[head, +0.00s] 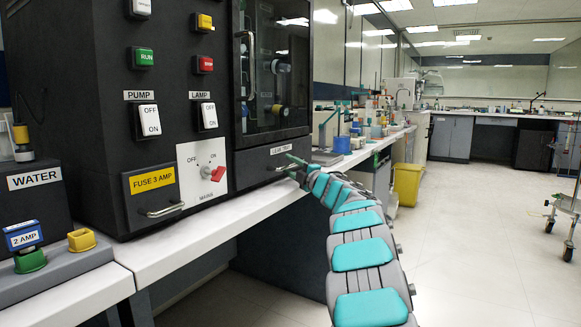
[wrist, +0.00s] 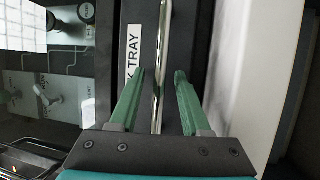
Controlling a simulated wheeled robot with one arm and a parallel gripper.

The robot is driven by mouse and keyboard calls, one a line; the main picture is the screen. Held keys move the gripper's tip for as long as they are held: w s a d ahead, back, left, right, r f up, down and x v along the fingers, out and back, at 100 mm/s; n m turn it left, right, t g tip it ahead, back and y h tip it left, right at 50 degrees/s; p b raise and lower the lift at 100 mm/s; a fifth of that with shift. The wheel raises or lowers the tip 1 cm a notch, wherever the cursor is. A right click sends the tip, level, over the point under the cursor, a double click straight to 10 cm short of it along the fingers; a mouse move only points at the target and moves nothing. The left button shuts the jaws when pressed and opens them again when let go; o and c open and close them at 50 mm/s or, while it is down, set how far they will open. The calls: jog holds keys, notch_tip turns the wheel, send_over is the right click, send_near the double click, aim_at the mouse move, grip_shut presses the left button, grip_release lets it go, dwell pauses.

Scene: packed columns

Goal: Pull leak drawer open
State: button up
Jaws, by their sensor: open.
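The leak drawer (head: 250,165) is a dark front low on the black cabinet, below the glass door, with a white label reading roughly "LEAK TRAY". It looks shut. My gripper (head: 293,166) is at its right part, partly covering it. In the wrist view the drawer's label (wrist: 131,58) is partly cut off by a finger. The drawer's shiny bar handle (wrist: 162,50) runs between the two green fingers of my gripper (wrist: 160,72). The fingers are open, with a visible gap on each side of the bar. How deep the bar sits between them is hard to tell.
The fuse drawer (head: 152,192) and red mains switch (head: 212,172) are left of the leak drawer. The glass door (head: 275,75) is above it. The white worktop (head: 215,220) runs beneath the cabinet.

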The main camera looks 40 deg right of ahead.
jog(key=shift+c, duration=0.3)
grip_shut()
dwell(1.1)
